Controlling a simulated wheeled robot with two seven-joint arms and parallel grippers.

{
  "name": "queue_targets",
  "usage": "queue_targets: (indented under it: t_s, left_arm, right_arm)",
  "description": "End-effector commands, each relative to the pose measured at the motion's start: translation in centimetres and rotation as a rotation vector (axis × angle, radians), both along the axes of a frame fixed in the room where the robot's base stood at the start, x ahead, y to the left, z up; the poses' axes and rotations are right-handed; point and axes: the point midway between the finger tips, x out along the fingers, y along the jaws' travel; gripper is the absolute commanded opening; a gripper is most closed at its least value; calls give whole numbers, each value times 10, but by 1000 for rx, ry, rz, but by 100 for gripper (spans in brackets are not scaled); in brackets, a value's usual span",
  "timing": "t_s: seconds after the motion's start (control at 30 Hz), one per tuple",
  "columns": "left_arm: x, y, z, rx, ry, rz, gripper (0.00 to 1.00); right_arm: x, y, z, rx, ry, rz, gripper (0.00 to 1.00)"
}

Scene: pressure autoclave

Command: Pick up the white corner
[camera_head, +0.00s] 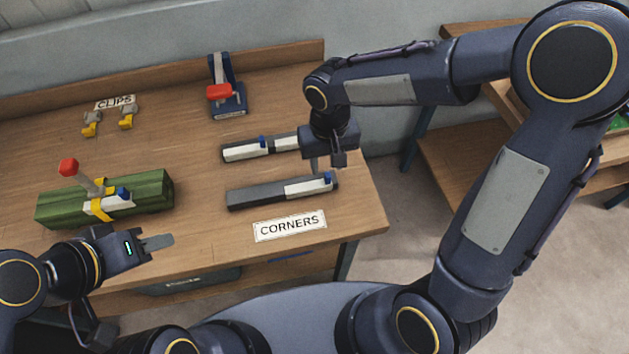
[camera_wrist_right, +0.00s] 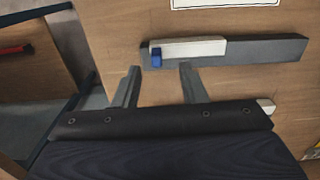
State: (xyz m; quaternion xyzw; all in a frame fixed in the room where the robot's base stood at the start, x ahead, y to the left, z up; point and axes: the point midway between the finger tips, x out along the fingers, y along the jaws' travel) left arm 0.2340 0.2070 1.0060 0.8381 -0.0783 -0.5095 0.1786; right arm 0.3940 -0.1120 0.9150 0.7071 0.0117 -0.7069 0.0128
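A white corner (camera_head: 305,187) with a blue knob lies on the right end of the front dark grey holder (camera_head: 255,195). It shows in the right wrist view (camera_wrist_right: 195,47), just beyond my fingertips. A second white corner (camera_head: 244,153) with a blue knob lies on the left part of the rear holder, and another white piece (camera_head: 288,143) there is partly hidden by my gripper. My right gripper (camera_head: 322,160) points down between the two holders. In the wrist view my right gripper (camera_wrist_right: 158,72) is open and empty. My left gripper (camera_head: 158,242) is near the table's front left; its opening is unclear.
A green block (camera_head: 150,187) with a red-knobbed lever and yellow clip stands at left. Yellow clips (camera_head: 92,124) lie near the CLIPS label (camera_head: 115,102). A dark blue stand (camera_head: 226,85) with a red part is at the back. The CORNERS label (camera_head: 290,226) lies at the front.

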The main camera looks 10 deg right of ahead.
Motion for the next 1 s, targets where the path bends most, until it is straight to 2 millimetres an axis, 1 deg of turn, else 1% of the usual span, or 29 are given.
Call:
queue_targets:
  t_s: [0.2,0.3,0.43,0.63,0.67,0.93,1.0]
  left_arm:
    - [0,0,5,0,0,0,36]
    - [0,0,4,0,0,0,36]
    - [0,0,4,0,0,0,36]
    - [0,0,4,0,0,0,36]
    - [0,0,4,0,0,0,36]
    - [0,0,4,0,0,0,36]
    - [0,0,4,0,0,0,36]
  right_arm:
    - [1,-4,-31,-1,6,-1,38]
    - [2,-4,-45,-1,3,0,38]
    - [2,-4,-52,0,2,-1,38]
    - [2,-4,-52,0,0,-1,38]
    - [2,-4,-52,0,0,-1,36]
    - [2,-4,-52,0,0,-1,0]
    - [2,-4,-52,0,0,-1,0]
